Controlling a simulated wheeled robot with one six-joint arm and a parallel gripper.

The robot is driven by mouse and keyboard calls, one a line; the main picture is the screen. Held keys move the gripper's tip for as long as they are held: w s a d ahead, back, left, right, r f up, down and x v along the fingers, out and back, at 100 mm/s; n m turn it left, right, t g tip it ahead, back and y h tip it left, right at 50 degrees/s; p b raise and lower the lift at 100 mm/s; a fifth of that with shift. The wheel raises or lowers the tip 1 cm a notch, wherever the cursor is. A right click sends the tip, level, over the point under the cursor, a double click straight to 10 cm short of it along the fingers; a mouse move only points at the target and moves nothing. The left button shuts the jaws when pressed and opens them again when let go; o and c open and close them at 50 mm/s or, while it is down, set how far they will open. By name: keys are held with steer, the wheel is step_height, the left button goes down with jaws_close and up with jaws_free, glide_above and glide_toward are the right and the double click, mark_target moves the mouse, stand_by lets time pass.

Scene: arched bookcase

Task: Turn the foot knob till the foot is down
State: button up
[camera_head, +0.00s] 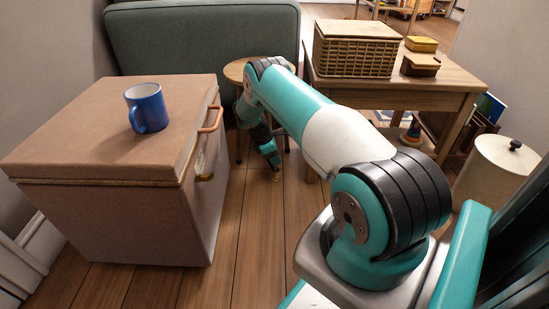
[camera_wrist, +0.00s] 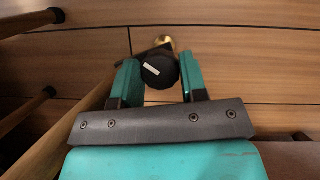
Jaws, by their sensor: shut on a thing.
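In the wrist view the foot knob (camera_wrist: 160,72) is black and round with a short white mark on its face. My gripper (camera_wrist: 158,78) has one teal finger on each side of it and is shut on it. A small brass-coloured piece (camera_wrist: 165,43), which looks like the foot, shows just beyond the knob; I cannot tell whether it touches the floor. In the head view my gripper (camera_head: 271,158) is low near the floor by the round stool (camera_head: 235,72), and the knob is too small to make out there.
Wooden stool legs with dark tips (camera_wrist: 32,20) are close on the left in the wrist view. A pink chest (camera_head: 100,140) with a blue mug (camera_head: 148,108) stands left of my arm. A wooden table (camera_head: 450,80) with a wicker basket (camera_head: 353,48) is to the right.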

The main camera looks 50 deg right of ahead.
stand_by(0.5)
steer(key=o, duration=0.9)
steer(key=p+v, duration=0.8)
steer(key=v, duration=0.9)
steer(key=shift+w+r+p, duration=0.1)
steer(key=shift+r+p, duration=0.05)
steer(key=shift+p, duration=0.25)
